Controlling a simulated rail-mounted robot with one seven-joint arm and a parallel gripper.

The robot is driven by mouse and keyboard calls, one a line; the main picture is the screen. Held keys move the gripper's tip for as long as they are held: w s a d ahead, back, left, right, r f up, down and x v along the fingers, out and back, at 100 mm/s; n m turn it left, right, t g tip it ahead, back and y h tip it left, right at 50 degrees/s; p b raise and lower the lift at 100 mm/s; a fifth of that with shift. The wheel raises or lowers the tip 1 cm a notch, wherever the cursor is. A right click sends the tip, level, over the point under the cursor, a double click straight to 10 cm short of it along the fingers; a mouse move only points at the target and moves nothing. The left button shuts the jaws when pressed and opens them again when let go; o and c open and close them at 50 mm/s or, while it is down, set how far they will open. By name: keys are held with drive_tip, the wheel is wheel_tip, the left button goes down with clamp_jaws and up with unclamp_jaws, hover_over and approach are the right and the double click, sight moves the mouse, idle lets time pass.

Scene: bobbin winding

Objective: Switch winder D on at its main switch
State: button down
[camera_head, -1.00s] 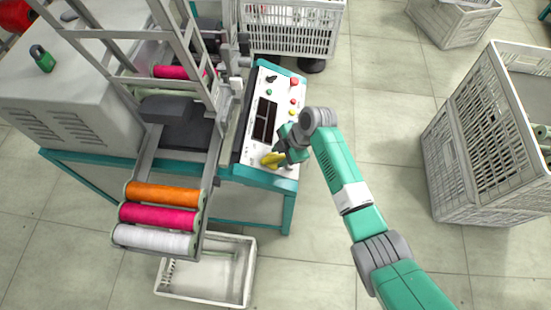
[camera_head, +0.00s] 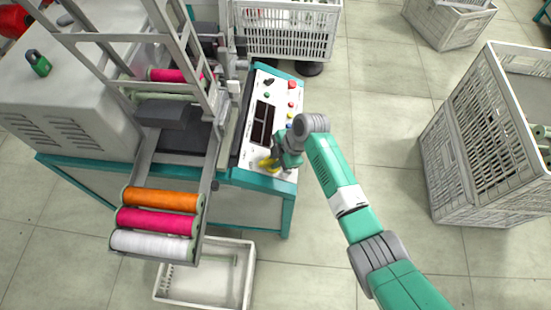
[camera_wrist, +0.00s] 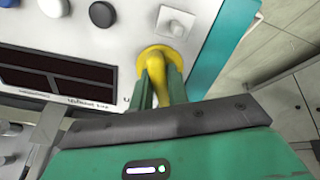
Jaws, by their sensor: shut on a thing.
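The winder's white control panel (camera_head: 256,143) has a yellow rotary switch (camera_head: 266,163) near its front end. In the wrist view the yellow switch (camera_wrist: 160,56) has a round base on the panel and a handle pointing toward me. My gripper (camera_head: 279,160) is at the switch. In the wrist view my gripper (camera_wrist: 160,82) has one finger on each side of the handle, shut on it. The fingers hide part of the handle. No letter D is readable.
The panel also bears a dark display (camera_head: 263,122), a red button (camera_head: 291,85) and a blue button (camera_head: 289,118). A small toggle plate (camera_wrist: 176,22) sits close to the switch. Thread bobbins (camera_head: 155,221) are left, a large crate (camera_head: 480,140) right.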

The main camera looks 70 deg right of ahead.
drive_tip(key=shift+r+m+p, duration=0.2)
drive_tip(key=shift+m+p, duration=0.6)
drive_tip(key=shift+m, duration=0.2)
drive_tip(key=m+p, duration=0.1)
drive_tip(key=m, duration=0.2)
drive_tip(key=shift+m+p, duration=0.3)
drive_tip(key=shift+p, duration=0.1)
drive_tip(key=m+p, duration=0.2)
drive_tip(key=m, duration=0.3)
drive_tip(key=shift+d+f+m, duration=0.1)
drive_tip(key=shift+f+m, duration=0.05)
drive_tip(key=shift+m, duration=0.25)
drive_tip(key=c, duration=1.4)
unclamp_jaws()
drive_tip(key=shift+o, duration=0.2)
